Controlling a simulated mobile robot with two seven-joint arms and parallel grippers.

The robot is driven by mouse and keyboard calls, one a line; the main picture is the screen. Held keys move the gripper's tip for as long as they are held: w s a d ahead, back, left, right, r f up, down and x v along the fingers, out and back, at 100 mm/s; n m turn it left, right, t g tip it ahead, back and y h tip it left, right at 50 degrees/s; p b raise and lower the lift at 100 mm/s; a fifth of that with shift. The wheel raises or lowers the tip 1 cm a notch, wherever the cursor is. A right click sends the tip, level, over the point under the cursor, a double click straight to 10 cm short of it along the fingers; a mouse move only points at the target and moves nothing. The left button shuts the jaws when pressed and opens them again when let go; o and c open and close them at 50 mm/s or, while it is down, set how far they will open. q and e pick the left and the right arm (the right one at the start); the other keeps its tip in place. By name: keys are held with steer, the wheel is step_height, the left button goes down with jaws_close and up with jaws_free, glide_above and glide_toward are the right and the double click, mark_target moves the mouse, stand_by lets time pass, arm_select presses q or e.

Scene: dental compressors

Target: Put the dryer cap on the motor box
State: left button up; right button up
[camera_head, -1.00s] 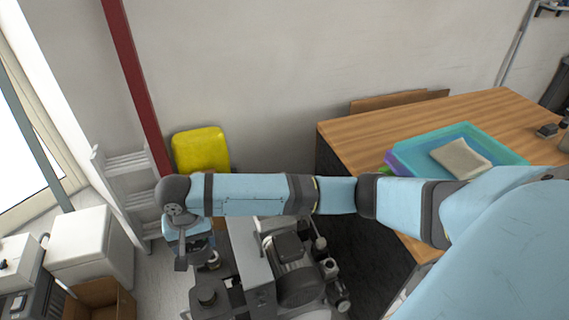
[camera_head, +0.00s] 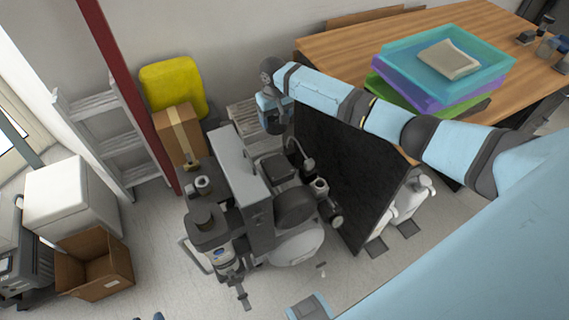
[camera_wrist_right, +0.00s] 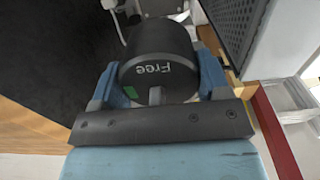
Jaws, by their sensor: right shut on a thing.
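My right gripper (camera_head: 273,124) hangs beyond the rear end of the compressor, near the dark upright panel. In the right wrist view its fingers (camera_wrist_right: 158,88) are shut on a black cylindrical cap (camera_wrist_right: 158,60) marked "Free", apparently the dryer cap. The cap is hidden or too small to make out in the head view. The compressor in mid-floor has a tall grey box (camera_head: 238,165), apparently the motor box, with a dark round motor (camera_head: 295,207) to its right. A dark-topped cylinder (camera_head: 206,220) stands on its left.
A wooden table (camera_head: 340,45) with stacked trays (camera_head: 440,72) is at the right. A dark panel (camera_head: 345,175) stands beside the compressor. A carton (camera_head: 180,135), yellow container (camera_head: 172,85), ladder (camera_head: 98,115) and red post (camera_head: 128,85) line the left rear. An open box (camera_head: 92,265) sits front left.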

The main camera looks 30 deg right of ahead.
arm_select(q)
step_height(320, 180, down, 6)
steer(key=d+b, duration=0.1)
steer(key=b, duration=1.1)
arm_select(e)
step_height(320, 180, down, 14)
steer(key=b, duration=0.4)
steer(key=shift+d+f+b, duration=0.1)
steer(key=shift+f+b, duration=0.15)
steer(key=shift+b, duration=0.1)
steer(key=shift+f+b, duration=0.9)
steer(key=shift+b, duration=0.35)
steer(key=shift+f+b, duration=0.45)
steer(key=shift+b, duration=0.05)
step_height(320, 180, down, 2)
steer(key=b, duration=0.3)
steer(key=shift+f, duration=0.1)
steer(key=shift+f+b, duration=0.35)
steer(key=shift+r, duration=0.15)
arm_select(q)
steer(key=w+d+r+t+h, duration=0.3)
steer(key=d+r+t+h, duration=0.3)
steer(key=r, duration=0.5)
steer(key=shift+r+m+t, duration=0.15)
steer(key=shift+m+t, duration=0.15)
arm_select(e)
steer(key=o, duration=1)
